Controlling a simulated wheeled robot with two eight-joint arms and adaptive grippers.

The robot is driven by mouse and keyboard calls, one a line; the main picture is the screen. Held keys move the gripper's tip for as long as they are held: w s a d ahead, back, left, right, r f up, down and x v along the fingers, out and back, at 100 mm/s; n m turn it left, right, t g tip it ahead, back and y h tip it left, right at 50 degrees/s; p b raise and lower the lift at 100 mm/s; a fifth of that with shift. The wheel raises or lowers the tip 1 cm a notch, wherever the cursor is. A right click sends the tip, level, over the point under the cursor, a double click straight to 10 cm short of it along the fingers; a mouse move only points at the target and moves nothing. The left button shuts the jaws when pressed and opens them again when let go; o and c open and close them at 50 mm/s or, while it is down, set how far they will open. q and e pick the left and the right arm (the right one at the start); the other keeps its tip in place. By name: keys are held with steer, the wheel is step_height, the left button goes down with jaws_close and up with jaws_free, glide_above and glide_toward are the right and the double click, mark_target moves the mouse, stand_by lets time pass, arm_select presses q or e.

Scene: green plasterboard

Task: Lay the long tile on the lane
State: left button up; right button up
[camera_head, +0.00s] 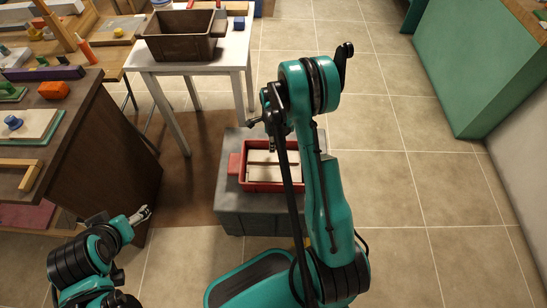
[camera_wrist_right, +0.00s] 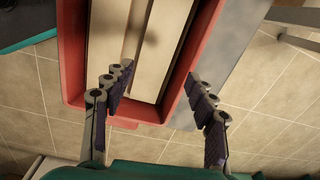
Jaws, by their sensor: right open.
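A red tray (camera_head: 234,166) stands on a grey box and holds pale long tiles (camera_head: 268,172). In the right wrist view the tiles (camera_wrist_right: 165,50) lie side by side inside the red rim (camera_wrist_right: 75,60), with a narrow gap between them. My right gripper (camera_wrist_right: 158,75) is open and empty above the near end of the tray, its fingers apart on either side of the tiles' end. In the head view my right arm hides part of the tray. My left gripper (camera_head: 143,215) is low at the left, clear of the tray; its finger gap is unclear. I cannot identify the lane.
The grey box (camera_head: 228,205) stands on the tiled floor. A white table (camera_head: 185,62) with a brown crate (camera_head: 182,46) is behind it. A dark workbench (camera_head: 112,140) with blocks and boards is at the left. Open floor (camera_head: 420,190) lies to the right, before a green counter (camera_head: 465,65).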

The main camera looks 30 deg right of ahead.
steer(key=m+b, duration=0.1)
glide_above(273, 156)
step_height(273, 156, down, 6)
steer(key=shift+d+r, duration=0.1)
steer(key=shift+r, duration=0.1)
step_height(273, 156, down, 5)
steer(key=b, duration=0.3)
steer(key=shift+r, duration=0.1)
steer(key=c, duration=1.2)
steer(key=shift+r, duration=0.1)
